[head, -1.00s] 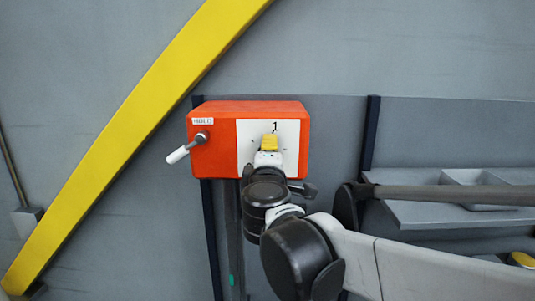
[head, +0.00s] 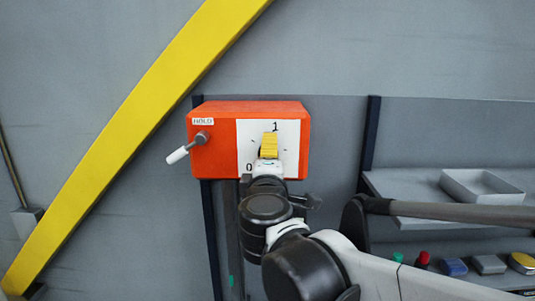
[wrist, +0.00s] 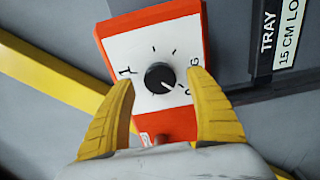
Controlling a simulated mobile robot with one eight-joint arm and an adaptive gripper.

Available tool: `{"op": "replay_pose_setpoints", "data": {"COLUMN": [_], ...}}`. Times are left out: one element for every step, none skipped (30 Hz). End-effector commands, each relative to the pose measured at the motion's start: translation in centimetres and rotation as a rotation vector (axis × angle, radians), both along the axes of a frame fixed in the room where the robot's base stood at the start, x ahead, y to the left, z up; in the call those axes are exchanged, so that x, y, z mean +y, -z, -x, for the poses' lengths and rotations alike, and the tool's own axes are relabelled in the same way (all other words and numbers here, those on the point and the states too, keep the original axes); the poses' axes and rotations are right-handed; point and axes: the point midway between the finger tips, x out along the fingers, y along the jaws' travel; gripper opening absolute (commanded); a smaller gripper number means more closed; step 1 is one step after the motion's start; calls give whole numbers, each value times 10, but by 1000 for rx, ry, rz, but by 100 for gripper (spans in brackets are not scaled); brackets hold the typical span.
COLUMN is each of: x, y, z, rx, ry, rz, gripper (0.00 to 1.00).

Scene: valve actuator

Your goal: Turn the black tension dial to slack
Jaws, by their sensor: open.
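The black tension dial (wrist: 160,77) is a round knob on the white face of an orange box (wrist: 144,20) in the wrist view. A short white mark on the dial points to the picture's lower right. Printed ticks and characters surround it, including a "1" at left; no word "slack" is legible. My gripper (wrist: 161,82) is open, with its yellow fingers on either side of the dial and a visible gap to each. I cannot tell how far the fingertips are from the face. In the head view, my gripper (head: 269,146) hides the dial on the orange box (head: 215,158).
A white-handled lever (head: 178,155) sticks out at the box's left, beneath a "HOLD" label. A yellow diagonal beam (head: 130,120) crosses the wall at left. At right, a shelf holds a grey tray (head: 483,197), with several small coloured items below.

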Motion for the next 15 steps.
{"op": "replay_pose_setpoints", "data": {"x": [2,2,2,3,3,3,3,3,3,4,3,3,3,3,3], "y": [0,0,0,0,0,0,0,0,0,0,0,0,0,0,0], "z": [14,21,30,37,43,51,56,61,67,71,74,78,80,82,83], "rx": [0,0,0,0,0,0,0,0,0,0,0,0,0,0,0], "ry": [-3,-4,-3,-4,-4,-3,-4,-3,-3,-3,-2,-1,-1,-1,-1], "rz": [0,0,0,0,0,0,0,0,0,0,0,0,0,0,0], "gripper": [65,65,65,65,65,65,65,65,65,65,65,65,65,65,65]}}
